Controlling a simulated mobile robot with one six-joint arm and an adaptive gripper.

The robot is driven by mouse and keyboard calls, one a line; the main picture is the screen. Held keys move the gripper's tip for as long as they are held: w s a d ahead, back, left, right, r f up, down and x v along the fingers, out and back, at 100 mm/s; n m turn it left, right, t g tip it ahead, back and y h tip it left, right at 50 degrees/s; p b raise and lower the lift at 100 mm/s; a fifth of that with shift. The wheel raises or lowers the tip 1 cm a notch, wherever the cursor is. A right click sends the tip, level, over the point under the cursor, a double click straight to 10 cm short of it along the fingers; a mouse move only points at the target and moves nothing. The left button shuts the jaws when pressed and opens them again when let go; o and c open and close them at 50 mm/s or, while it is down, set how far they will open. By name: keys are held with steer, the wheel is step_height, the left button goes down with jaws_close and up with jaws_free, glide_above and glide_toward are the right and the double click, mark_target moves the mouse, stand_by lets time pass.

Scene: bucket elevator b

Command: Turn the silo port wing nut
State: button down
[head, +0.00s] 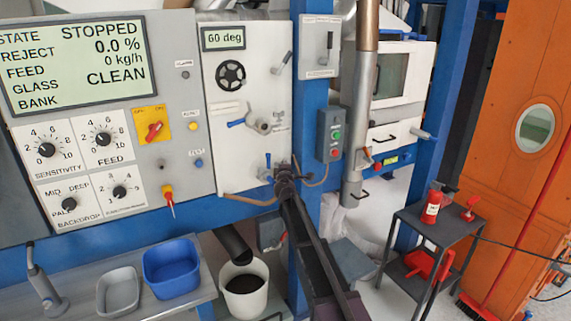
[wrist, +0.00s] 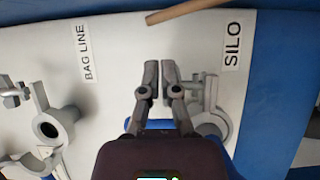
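The silo port (wrist: 212,128) is a grey round clamp fitting on the white panel, beside the SILO label (wrist: 232,45). It is partly hidden by my gripper in the wrist view. Its wing nut cannot be made out clearly; grey metal shows just right of my fingertips. My gripper (wrist: 160,82) has its two fingers close together, with a narrow gap between the tips. I cannot tell whether they hold anything. In the head view my gripper (head: 284,172) is at the lower port, covering part of it. A blue handle (head: 267,161) shows beside it.
The BAG LINE port (wrist: 55,125), with its own clamp and wing nut, lies left in the wrist view. A tan hose (wrist: 185,10) runs along the top there. A grey box with buttons (head: 333,134) is right of my gripper. A white bucket (head: 244,292) stands below.

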steer(key=s+d, duration=0.6)
steer(key=s, duration=0.6)
steer(key=shift+s+d, duration=0.2)
steer(key=shift+d, duration=0.05)
steer(key=shift+r, duration=0.1)
